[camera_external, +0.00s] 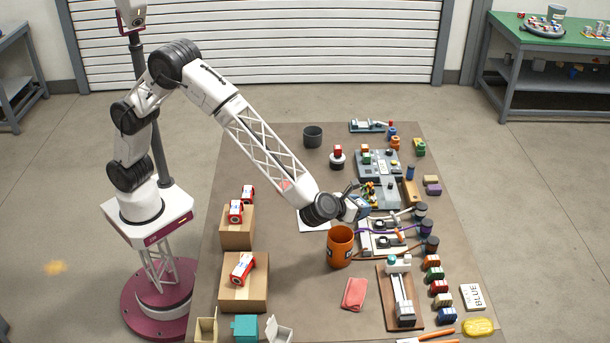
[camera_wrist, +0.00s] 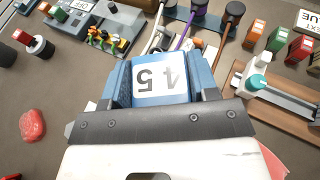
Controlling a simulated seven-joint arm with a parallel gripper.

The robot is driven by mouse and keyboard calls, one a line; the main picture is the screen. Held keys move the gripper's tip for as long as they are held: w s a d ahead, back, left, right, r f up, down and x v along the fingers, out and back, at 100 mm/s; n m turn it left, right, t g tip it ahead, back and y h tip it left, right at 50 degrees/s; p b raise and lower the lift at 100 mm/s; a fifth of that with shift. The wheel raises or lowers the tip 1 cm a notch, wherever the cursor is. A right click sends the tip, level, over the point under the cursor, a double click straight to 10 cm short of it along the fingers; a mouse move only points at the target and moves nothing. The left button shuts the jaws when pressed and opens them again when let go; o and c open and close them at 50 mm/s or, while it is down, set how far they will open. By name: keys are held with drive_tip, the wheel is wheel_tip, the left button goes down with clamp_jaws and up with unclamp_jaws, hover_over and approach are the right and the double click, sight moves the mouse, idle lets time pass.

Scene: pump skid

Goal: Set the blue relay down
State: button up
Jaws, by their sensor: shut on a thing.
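The blue relay (camera_wrist: 124,82) is held between my gripper's fingers in the wrist view, with a white label reading 45 upside down facing the camera. My gripper (camera_wrist: 165,92) is shut on it. In the external view the blue relay (camera_external: 363,207) shows at the end of my gripper (camera_external: 352,207), above the middle of the table (camera_external: 290,305). It appears held clear of the tabletop, beyond the orange container. Its underside is hidden.
An orange container (camera_external: 340,247) stands close to my gripper. A pump board with dark-capped cables (camera_external: 381,238) lies right of it. Several coloured blocks (camera_external: 433,273) line the right side beside a card with BLUE on it (camera_external: 473,297). A red cloth (camera_external: 354,294) lies in front.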

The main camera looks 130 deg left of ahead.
drive_tip(key=w+d+m+t+h, duration=0.2)
drive_tip(key=w+d+m+t, duration=0.1)
drive_tip(key=d, duration=1.4)
drive_tip(key=w+d+m+t+h, duration=0.2)
drive_tip(key=w+d+m+t, duration=0.1)
drive_tip(key=d, duration=1.4)
drive_tip(key=f, duration=0.5)
drive_tip(key=shift+d+f, duration=0.25)
drive_tip(key=shift+f, duration=3.15)
drive_tip(key=shift+f, duration=1.85)
drive_tip(key=shift+f, duration=0.2)
